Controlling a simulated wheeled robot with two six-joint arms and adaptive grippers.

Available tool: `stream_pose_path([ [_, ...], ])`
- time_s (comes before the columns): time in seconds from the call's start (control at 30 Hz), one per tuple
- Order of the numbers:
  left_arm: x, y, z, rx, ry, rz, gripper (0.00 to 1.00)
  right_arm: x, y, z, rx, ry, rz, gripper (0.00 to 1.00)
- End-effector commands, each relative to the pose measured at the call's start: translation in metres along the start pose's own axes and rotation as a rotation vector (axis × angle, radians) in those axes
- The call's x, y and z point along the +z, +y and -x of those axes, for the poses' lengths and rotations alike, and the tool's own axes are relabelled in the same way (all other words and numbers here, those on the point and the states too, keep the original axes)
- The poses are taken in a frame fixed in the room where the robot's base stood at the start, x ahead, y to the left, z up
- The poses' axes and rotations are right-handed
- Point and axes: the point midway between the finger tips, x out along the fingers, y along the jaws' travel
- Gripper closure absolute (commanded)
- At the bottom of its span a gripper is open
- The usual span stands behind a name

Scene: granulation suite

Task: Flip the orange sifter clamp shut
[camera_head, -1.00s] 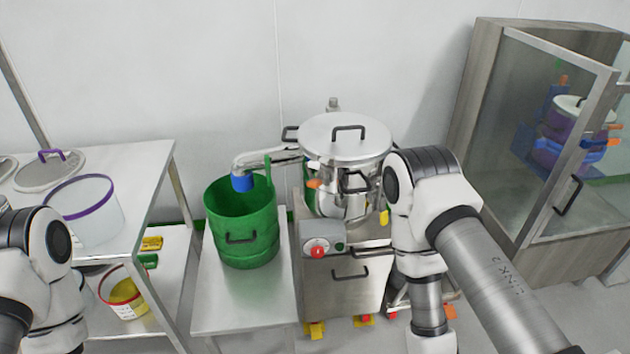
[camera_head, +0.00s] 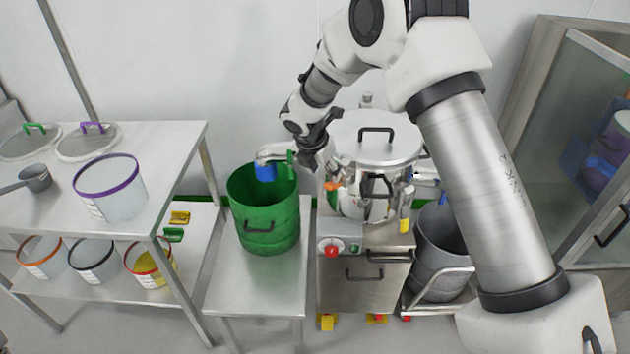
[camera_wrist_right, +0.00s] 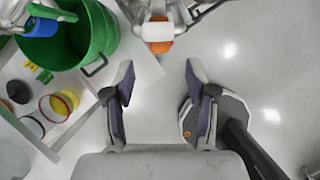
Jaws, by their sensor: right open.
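The steel sifter (camera_head: 350,203) stands on a cabinet under a round lid (camera_head: 352,155) with a black handle. The orange clamp (camera_head: 332,187) is small at the sifter's left side. In the right wrist view the orange clamp (camera_wrist_right: 158,46) shows at the top centre, beyond the fingertips and in line with the gap between them. I cannot tell how far its lever stands open. My right gripper (camera_head: 316,150) is above and left of the sifter, pointing down. In the wrist view its fingers (camera_wrist_right: 160,76) are apart with nothing between them. My left gripper is not in view.
A green bin (camera_head: 262,238) with a blue-ended spout above it stands left of the sifter. A grey bin (camera_head: 440,265) stands to the right. A shelf table (camera_head: 130,140) with tubs is at far left, a glass-door cabinet (camera_head: 530,110) at right. My right arm crosses above the sifter.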

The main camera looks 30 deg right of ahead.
Motion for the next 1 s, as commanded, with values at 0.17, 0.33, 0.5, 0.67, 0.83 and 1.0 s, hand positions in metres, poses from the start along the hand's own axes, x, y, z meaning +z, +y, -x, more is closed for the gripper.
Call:
stream_pose_path([
  [0.17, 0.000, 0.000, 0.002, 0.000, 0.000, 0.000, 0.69, 0.000, 0.000, -0.019, 0.000, 0.001, -0.001, 0.44],
  [0.33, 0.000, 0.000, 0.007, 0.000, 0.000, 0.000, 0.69, 0.000, 0.000, -0.053, 0.001, 0.002, -0.002, 0.44],
  [0.5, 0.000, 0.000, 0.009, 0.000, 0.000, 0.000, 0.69, 0.000, 0.000, -0.073, 0.002, 0.001, -0.003, 0.44],
  [0.67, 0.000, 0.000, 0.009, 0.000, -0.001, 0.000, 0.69, 0.000, 0.000, -0.076, 0.003, 0.001, -0.003, 0.44],
  [0.83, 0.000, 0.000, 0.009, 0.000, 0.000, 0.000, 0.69, -0.001, 0.000, -0.076, 0.003, 0.001, -0.003, 0.72],
  [1.0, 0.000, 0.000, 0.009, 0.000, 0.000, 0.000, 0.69, -0.001, 0.000, -0.076, 0.003, 0.001, -0.003, 1.00],
])
